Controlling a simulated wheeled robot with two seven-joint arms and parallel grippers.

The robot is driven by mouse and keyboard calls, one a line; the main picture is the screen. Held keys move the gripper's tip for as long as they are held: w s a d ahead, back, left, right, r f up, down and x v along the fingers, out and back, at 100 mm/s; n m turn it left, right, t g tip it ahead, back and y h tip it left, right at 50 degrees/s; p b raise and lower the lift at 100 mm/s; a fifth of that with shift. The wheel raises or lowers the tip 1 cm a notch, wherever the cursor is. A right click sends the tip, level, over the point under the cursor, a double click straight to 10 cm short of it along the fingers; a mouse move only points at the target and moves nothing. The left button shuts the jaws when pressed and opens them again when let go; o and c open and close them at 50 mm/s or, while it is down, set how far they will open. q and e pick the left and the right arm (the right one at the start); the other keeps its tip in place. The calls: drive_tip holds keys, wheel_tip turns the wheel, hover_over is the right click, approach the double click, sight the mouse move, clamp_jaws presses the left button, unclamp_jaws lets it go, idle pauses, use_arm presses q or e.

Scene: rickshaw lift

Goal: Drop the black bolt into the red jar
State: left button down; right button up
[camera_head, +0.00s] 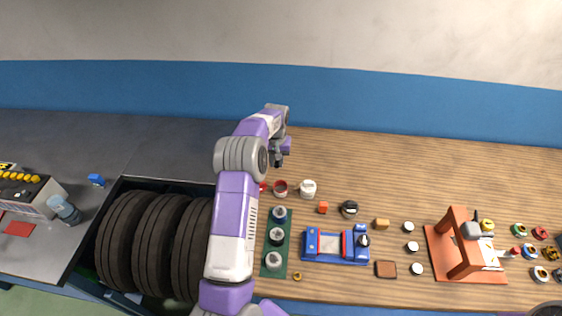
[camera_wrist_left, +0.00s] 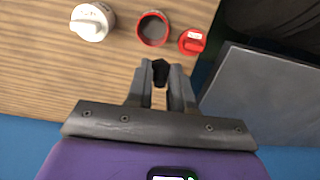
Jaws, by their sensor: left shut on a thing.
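My left gripper (camera_head: 280,160) is above the wooden bench, a little behind the jars. In the left wrist view its fingers (camera_wrist_left: 160,88) are shut on the black bolt (camera_wrist_left: 160,71), whose dark head sticks out past the fingertips. The red jar (camera_head: 280,187) stands upright and open on the bench; its open mouth also shows in the left wrist view (camera_wrist_left: 152,28). The bolt appears apart from the jar. My right gripper does not show.
A blue vise (camera_head: 336,245) and an orange press (camera_head: 467,250) stand on the bench. Black tires (camera_head: 155,245) fill a recess at left. The bench's back right is clear.

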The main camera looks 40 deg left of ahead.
sight(277, 166)
use_arm(q)
drive_tip(key=shift+f+b, duration=1.9)
drive_tip(key=shift+f, duration=1.1)
drive_tip(key=c, duration=0.9)
unclamp_jaws()
drive_tip(key=shift+r, duration=3.85)
